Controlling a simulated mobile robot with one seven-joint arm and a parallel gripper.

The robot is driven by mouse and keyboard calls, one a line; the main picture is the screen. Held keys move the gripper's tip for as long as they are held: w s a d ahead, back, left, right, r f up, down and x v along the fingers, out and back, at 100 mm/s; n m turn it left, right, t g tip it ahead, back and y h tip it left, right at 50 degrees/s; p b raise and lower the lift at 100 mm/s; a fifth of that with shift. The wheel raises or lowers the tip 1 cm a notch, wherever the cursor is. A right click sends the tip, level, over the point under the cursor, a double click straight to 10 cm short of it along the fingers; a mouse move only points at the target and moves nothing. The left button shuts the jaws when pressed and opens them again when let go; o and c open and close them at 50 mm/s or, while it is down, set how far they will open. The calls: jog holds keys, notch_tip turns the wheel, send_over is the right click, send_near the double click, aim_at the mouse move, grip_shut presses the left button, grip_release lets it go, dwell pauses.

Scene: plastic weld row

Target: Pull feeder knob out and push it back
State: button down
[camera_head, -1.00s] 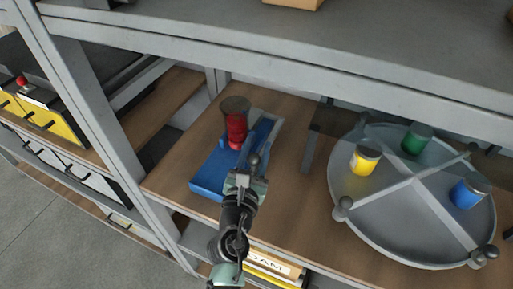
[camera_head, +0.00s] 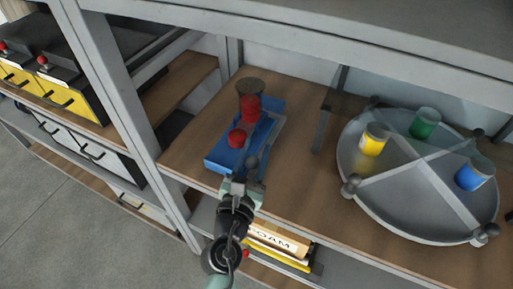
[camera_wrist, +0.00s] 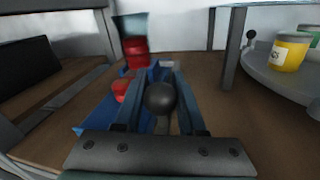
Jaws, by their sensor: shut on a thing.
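The feeder has a blue base (camera_head: 222,160) on the wooden shelf, with a red upright part (camera_head: 250,107) under a brown, see-through top (camera_head: 250,87). A separate red piece (camera_head: 237,138) sits on the near left part of the base; it shows left of my fingers in the wrist view (camera_wrist: 121,90). The dark round feeder knob (camera_wrist: 160,98) is between my two fingers. My gripper (camera_head: 252,168) is shut on the knob at the near end of the feeder. The knob's rod is mostly hidden.
A round grey divided tray (camera_head: 415,226) stands to the right with yellow (camera_head: 374,140), green (camera_head: 425,124) and blue (camera_head: 474,174) cans. A grey post (camera_head: 128,110) rises at left.

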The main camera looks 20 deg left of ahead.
jog(key=c, duration=0.9)
grip_release()
jog(key=shift+s+f, duration=0.1)
jog(key=shift+f, duration=0.1)
jog(key=shift+o, duration=0.6)
jog(key=shift+r, duration=0.15)
jog(key=s+d+b, duration=0.2)
jog(key=s, duration=1.1)
jog(key=shift+c, duration=0.2)
